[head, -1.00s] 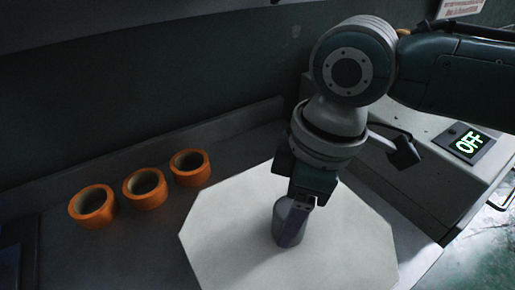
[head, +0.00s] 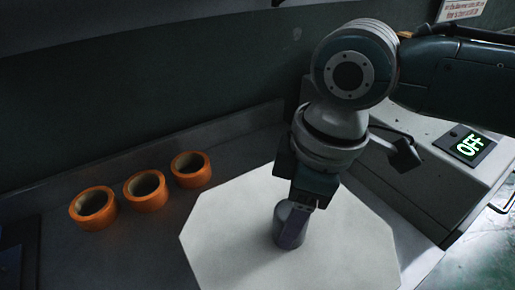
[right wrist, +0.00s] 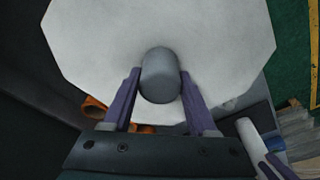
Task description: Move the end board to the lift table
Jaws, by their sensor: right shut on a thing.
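The end board (head: 230,235) is a pale octagonal board with a grey upright knob (head: 283,232) at its middle. In the head view it is at the lower centre, over the grey worktop. My right gripper (head: 293,228) comes down from above and is shut on the knob. In the right wrist view the two purple fingers of the gripper (right wrist: 160,88) stand on either side of the knob (right wrist: 160,70), with the board (right wrist: 95,45) spread beyond it. I cannot tell whether the board touches the worktop. My left gripper is not in view. I cannot make out the lift table for certain.
Three orange tape rolls (head: 145,190) stand in a row on the worktop (head: 110,250), left of the board. A dark wall (head: 150,80) rises behind the worktop.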

